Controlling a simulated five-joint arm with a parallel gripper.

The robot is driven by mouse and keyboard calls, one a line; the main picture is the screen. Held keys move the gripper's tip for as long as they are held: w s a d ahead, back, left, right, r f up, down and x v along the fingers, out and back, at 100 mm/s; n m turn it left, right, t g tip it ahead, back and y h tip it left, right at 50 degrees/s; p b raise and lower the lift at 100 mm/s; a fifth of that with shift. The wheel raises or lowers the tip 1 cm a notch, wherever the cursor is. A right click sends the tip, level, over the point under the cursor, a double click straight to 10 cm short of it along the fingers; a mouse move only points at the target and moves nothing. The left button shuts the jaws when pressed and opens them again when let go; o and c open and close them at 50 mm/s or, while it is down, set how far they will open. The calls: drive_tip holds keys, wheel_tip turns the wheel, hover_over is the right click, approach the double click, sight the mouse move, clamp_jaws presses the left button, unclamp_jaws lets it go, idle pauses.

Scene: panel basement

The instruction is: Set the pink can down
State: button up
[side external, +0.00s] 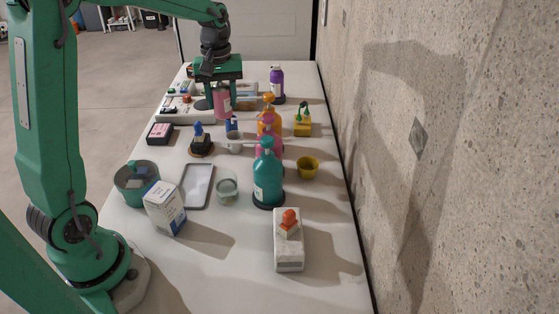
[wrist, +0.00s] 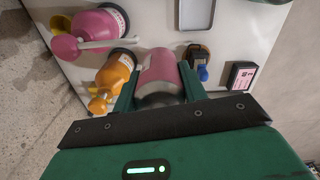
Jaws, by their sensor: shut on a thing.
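The pink can (side external: 222,102) is upright between the fingers of my gripper (side external: 220,92) over the far part of the table in the side external view. In the wrist view the pink can (wrist: 161,72) sits between the two green fingers of my gripper (wrist: 160,88), which is shut on it. I cannot tell whether the can's base touches a surface, as its lower end is partly crowded by other things.
An orange bottle (side external: 267,117), a purple bottle (side external: 277,84) and a teal bottle (side external: 267,179) stand along the right. A grey tray (side external: 185,106) is left of the can. A black and pink box (side external: 160,133) lies nearer. The wall borders the table's right side.

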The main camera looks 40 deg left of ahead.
wheel_tip(320, 180, down, 13)
drive_tip(key=shift+r, duration=0.1)
idle(0.3)
drive_tip(key=shift+f, duration=1.9)
drive_tip(key=shift+f, duration=0.2)
drive_tip(key=o, duration=1.1)
drive_tip(key=shift+r, duration=0.1)
wheel_tip(320, 180, up, 8)
